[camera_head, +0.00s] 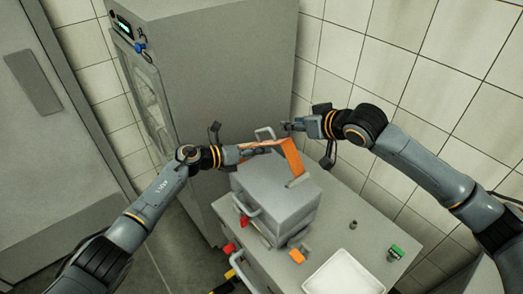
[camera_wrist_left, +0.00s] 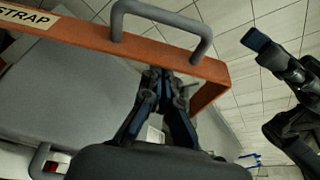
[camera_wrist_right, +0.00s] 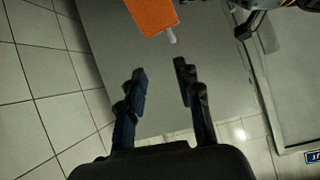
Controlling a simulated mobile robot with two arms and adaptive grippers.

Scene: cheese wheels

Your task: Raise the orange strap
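The orange strap (camera_head: 291,156) stands raised as a bent band over the grey box (camera_head: 275,195). In the left wrist view the strap (camera_wrist_left: 90,38) crosses the top, with a grey handle (camera_wrist_left: 165,14) on it. My left gripper (camera_wrist_left: 162,76) has its fingers drawn together, tips at the strap's lower edge; I cannot tell if the strap is between them. It also shows in the head view (camera_head: 264,149).
The grey box sits on a grey counter (camera_head: 338,221). A white tray (camera_head: 345,275), a small orange block (camera_head: 297,256) and a green-topped item (camera_head: 396,251) lie at its front. A tall grey cabinet (camera_head: 235,70) stands behind, and the tiled wall is close on the right.

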